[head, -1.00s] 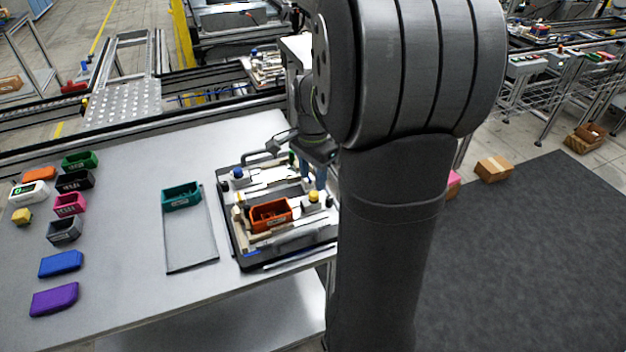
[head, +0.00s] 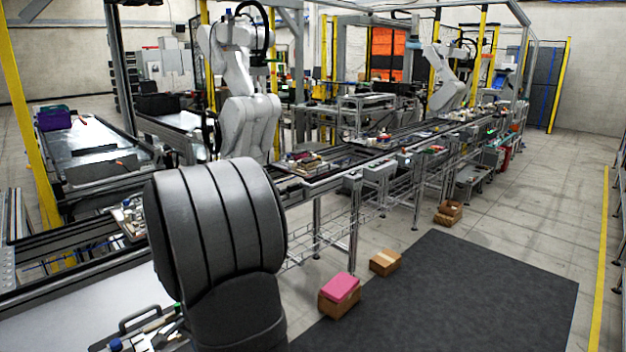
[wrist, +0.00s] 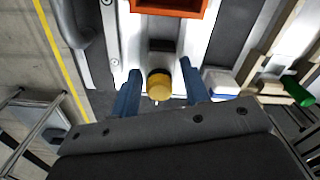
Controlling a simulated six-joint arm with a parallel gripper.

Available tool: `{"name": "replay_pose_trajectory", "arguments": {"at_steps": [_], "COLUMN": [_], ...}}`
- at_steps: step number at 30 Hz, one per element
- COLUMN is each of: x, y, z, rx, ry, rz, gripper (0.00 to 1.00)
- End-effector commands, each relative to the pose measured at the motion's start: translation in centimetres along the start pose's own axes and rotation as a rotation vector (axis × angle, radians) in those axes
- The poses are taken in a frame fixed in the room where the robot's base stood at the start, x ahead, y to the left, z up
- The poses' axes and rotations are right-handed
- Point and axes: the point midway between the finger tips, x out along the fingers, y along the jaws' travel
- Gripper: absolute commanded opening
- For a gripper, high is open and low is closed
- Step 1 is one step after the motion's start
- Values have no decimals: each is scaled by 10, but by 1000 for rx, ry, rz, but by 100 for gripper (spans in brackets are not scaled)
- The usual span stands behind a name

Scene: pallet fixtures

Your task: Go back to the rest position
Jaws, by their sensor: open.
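In the wrist view my gripper (wrist: 159,68) is open, with its two blue fingers apart. A yellow round knob (wrist: 159,87) shows between the fingers, with a visible gap on each side. I cannot tell how far above or around the knob the fingers are. An orange-red bin (wrist: 168,5) is cut off at the top edge, beyond the fingertips. In the head view my gripper is not visible; my dark arm link fills the lower left. Only a corner of the black fixture tray (head: 127,325) shows there, with a blue knob (head: 115,345).
A green cylinder (wrist: 297,90) and a white-and-blue block (wrist: 222,82) lie right of the fingers. Cardboard boxes (head: 385,262) stand on the floor by a dark mat (head: 450,290). A conveyor line runs behind.

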Motion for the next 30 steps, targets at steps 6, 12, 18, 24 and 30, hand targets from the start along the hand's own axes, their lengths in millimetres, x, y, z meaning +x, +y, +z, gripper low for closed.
{"name": "replay_pose_trajectory", "arguments": {"at_steps": [6,12,18,24,30], "x": [-13,-48,-78,-33,3], "y": [0,-1,0,0,-1], "z": [0,-1,0,0,4], "rx": [0,0,0,0,-3], "ry": [2,3,-1,-3,-1], "rz": [-2,-4,2,4,2], "gripper": [42,42,42,42,42]}}
